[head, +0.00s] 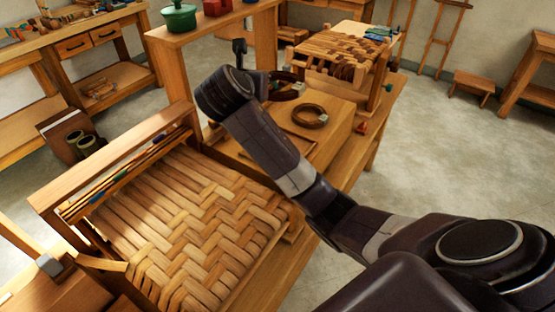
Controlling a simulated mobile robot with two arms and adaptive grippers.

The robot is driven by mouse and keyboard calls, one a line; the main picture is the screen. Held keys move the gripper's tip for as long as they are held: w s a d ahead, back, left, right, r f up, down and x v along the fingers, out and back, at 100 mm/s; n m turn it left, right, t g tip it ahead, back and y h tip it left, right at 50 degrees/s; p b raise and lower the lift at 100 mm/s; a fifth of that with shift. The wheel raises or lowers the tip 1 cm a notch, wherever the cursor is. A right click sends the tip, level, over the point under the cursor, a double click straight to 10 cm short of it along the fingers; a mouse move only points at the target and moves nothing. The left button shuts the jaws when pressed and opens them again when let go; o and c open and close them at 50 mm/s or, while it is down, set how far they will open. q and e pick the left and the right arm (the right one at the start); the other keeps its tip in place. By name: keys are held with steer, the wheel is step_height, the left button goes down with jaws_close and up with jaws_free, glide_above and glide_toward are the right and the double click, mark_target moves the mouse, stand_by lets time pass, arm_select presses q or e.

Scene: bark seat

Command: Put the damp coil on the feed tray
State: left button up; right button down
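A dark brown coil (310,116) with a pale tag lies on the wooden bench top, right of my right arm. A second dark coil (286,86), also with a pale tag, lies behind it, partly covered by my arm. I cannot tell which coil is damp. A shallow, thin-rimmed wooden tray (297,141) lies in front of the nearer coil, partly hidden by my arm; it may be the feed tray. My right arm reaches in from the lower right across the bench; its gripper's fingers cannot be made out. My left gripper is out of view.
A woven bark seat (195,225) in a wooden frame fills the lower left. Another woven piece (345,50) stands behind the coils. A green pot (179,16) sits on a raised shelf. A small red object (361,127) lies right of the coils.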

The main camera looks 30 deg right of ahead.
steer(key=shift+s+a+r+m+b, duration=0.15)
steer(key=shift+m+b, duration=0.25)
steer(key=shift+b, duration=0.05)
steer(key=shift+s+g+h, duration=0.1)
steer(key=shift+g+h, duration=0.2)
step_height(320, 180, down, 20)
steer(key=shift+r+b, duration=0.1)
steer(key=shift+b, duration=0.2)
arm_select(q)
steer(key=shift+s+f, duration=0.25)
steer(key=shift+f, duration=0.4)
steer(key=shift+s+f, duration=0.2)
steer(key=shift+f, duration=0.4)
arm_select(e)
steer(key=c, duration=1.8)
jaws_free()
steer(key=shift+c, duration=0.2)
